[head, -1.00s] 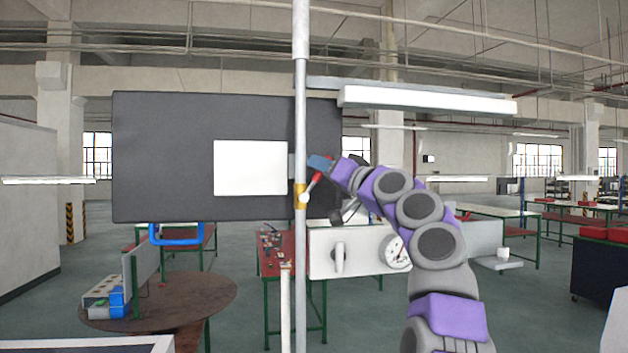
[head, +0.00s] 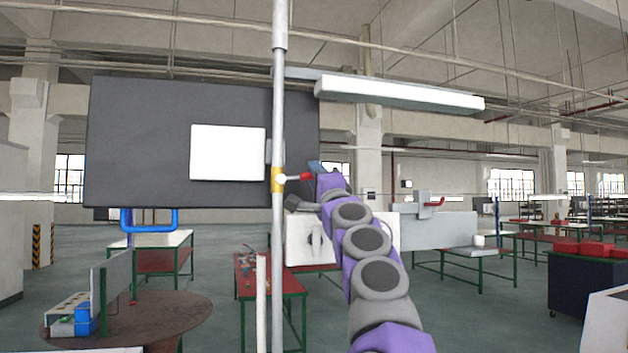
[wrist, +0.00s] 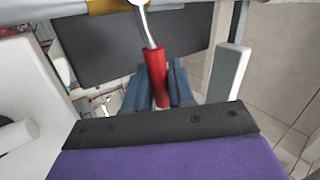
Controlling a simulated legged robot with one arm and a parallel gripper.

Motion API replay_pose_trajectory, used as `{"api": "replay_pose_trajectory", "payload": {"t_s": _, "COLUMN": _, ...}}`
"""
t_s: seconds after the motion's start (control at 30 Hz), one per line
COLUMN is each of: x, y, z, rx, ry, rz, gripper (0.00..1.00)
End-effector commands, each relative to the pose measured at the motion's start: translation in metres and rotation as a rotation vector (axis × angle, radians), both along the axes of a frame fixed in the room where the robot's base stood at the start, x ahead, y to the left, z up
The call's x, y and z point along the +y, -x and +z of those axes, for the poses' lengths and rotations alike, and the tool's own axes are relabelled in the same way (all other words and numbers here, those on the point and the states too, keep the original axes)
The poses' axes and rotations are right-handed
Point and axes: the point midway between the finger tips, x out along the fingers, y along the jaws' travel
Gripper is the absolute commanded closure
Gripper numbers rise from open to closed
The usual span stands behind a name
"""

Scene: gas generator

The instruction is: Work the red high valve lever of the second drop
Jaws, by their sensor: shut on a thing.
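The red valve lever (head: 305,176) has a light metal stem and sits on a brass valve (head: 278,180) on the vertical grey pipe (head: 279,110). The lever points to the right, close to level. My gripper (head: 317,168) is at its red end, with its blue fingers partly hidden by my wrist in the head view. In the wrist view the red grip of the lever lies between the two blue fingers (wrist: 163,78). The gripper is shut on it.
A dark panel with a white sheet (head: 228,153) stands behind the pipe. A white box with a handle (head: 312,240) is below the gripper. Another red handle (head: 435,203) is on a grey unit at right. A round brown table (head: 150,315) is at lower left.

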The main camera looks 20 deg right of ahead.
Motion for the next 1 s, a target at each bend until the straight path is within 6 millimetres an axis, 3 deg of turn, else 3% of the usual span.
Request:
{"api": "replay_pose_trajectory", "payload": {"t_s": 0.4, "x": -0.0007, "y": -0.001, "z": -0.0132, "rx": 0.002, "ry": -0.148, "rz": -0.002, "gripper": 1.0}}
{"api": "replay_pose_trajectory", "payload": {"t_s": 0.87, "x": -0.001, "y": -0.0015, "z": -0.015, "rx": 0.005, "ry": -0.16, "rz": -0.001, "gripper": 1.0}}
{"api": "replay_pose_trajectory", "payload": {"t_s": 0.9, "x": -0.0011, "y": -0.0016, "z": -0.015, "rx": 0.005, "ry": -0.16, "rz": -0.001, "gripper": 0.75}}
{"api": "replay_pose_trajectory", "payload": {"t_s": 1.0, "x": -0.001, "y": -0.0015, "z": -0.015, "rx": 0.005, "ry": -0.16, "rz": -0.001, "gripper": 0.65}}
